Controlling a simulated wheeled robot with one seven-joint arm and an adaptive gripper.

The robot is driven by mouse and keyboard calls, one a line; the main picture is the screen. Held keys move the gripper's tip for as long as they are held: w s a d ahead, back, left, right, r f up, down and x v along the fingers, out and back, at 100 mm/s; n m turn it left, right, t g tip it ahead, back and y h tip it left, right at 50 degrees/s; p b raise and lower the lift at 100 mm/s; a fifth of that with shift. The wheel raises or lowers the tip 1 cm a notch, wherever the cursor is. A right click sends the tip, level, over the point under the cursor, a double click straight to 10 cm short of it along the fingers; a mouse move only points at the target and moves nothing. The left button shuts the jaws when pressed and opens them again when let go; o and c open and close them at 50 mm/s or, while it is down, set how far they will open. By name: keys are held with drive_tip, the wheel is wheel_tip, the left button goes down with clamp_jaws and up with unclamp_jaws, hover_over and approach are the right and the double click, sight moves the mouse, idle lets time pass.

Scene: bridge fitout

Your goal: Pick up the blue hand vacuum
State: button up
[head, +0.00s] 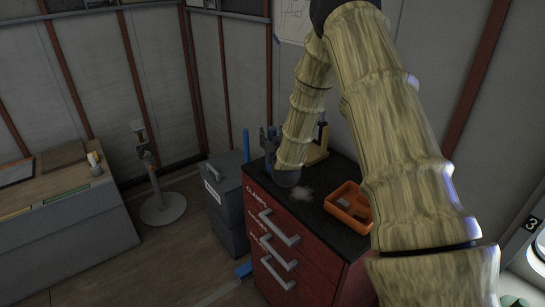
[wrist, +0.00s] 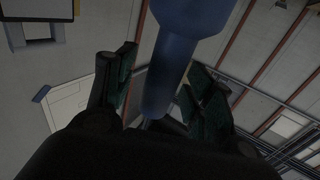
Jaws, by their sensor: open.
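The blue hand vacuum (wrist: 178,60) fills the middle of the wrist view as a smooth blue body with a narrower cylindrical part. My gripper (wrist: 162,68) is open, with one dark finger on each side of this narrower part. I cannot tell whether either finger touches it. In the head view, my arm reaches down over the dark top of the red cabinet (head: 262,205). A dark blue shape (head: 268,143) shows beside the arm's end, too small to tell apart clearly. The rest of the vacuum is hidden by my arm.
An orange tray (head: 334,207) with small items sits on the cabinet top, right of my arm's end. A pale dusty patch (head: 303,194) lies nearby. A yellowish stand (head: 319,148) is behind. A grey box (head: 222,185) stands left of the cabinet; a workbench (head: 60,235) is farther left.

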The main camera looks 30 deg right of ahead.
drive_tip(key=c, duration=1.1)
drive_tip(key=shift+r, duration=0.2)
